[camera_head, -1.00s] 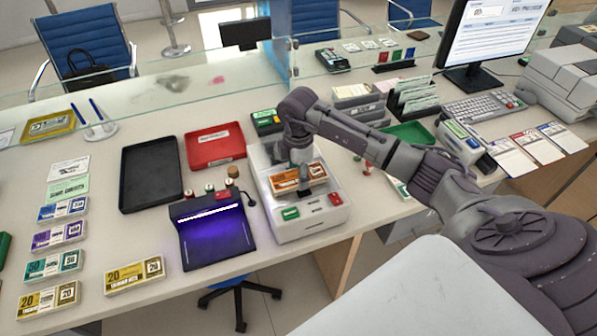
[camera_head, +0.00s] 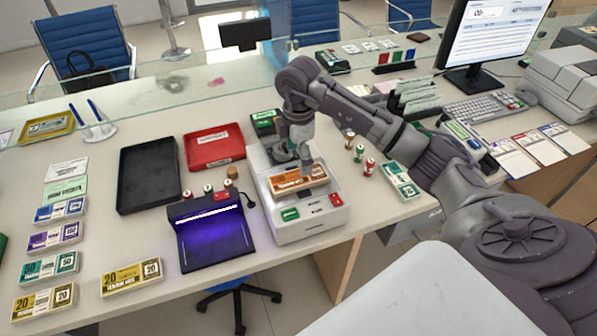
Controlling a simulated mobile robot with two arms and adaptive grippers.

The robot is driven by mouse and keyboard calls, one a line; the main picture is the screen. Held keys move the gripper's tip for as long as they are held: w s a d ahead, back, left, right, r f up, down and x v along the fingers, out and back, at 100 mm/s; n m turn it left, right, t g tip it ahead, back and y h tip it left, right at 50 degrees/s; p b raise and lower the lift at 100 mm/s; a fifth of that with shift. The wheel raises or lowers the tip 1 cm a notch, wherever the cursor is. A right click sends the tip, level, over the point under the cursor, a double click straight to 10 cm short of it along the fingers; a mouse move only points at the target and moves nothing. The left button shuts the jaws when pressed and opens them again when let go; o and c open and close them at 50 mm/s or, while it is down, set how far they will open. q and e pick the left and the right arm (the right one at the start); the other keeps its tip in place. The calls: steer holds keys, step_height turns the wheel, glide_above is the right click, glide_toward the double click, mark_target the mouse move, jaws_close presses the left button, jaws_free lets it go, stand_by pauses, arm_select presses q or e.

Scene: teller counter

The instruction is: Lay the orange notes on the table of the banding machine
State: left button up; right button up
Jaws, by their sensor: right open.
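The orange notes (camera_head: 299,180) lie as a flat bundle on the banding machine (camera_head: 288,225), a white box with a green and a red button on its front. My right gripper (camera_head: 296,158) is just behind and above the notes, pointing down, open and apart from them as far as I can see. Its fingers and wrist hide the back part of the machine's table. My left gripper is out of view.
Left of the machine stand a purple-lit note checker (camera_head: 213,240), a red tray (camera_head: 214,147) and a black tray (camera_head: 149,176). Several note bundles line the left side. Coin rolls (camera_head: 359,153) and a green bundle (camera_head: 401,180) lie to the right, beside my arm.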

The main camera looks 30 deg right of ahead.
mark_target(298, 177)
step_height(298, 177, up, 6)
steer(key=shift+f+b, duration=0.15)
steer(key=shift+b, duration=0.25)
